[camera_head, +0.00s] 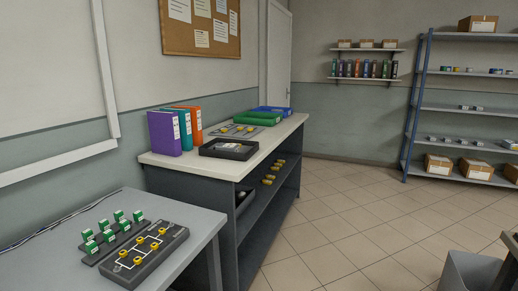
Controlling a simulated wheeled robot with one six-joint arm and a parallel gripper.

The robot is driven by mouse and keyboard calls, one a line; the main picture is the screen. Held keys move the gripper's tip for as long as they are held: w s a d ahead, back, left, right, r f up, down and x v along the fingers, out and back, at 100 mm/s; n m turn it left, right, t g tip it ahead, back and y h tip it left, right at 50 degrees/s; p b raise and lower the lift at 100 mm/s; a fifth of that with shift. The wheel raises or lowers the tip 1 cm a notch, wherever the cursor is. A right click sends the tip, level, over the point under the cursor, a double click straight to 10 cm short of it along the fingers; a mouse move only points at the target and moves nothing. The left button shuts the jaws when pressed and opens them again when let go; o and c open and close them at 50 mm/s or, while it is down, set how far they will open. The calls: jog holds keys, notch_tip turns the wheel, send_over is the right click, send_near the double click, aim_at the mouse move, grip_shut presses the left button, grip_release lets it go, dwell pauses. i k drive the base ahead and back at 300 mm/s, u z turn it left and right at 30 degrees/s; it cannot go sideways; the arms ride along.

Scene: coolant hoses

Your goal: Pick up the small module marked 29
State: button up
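No marking 29 can be read at this distance, so I cannot tell which module bears it. More small items, some blue, some yellow, sit on the upper level of the blue-framed shelf unit (468,70) at the far right. Small pale items (470,107) and others (462,142) lie on its lower levels. My gripper is not in view.
A dark panel with yellow knobs (145,254) is on the near table (200,218). A workbench (160,160) behind it bears binders (165,133), a black tray (228,149) and yellow fittings. A grey bin (468,272) stands at lower right. The tiled floor (345,215) between is clear.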

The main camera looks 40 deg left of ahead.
aim_at(221, 147)
jog(key=u, duration=0.5)
jog(key=i, duration=1.75)
jog(key=u, duration=1.5)
jog(key=i, duration=1.1)
jog(key=u, duration=0.55)
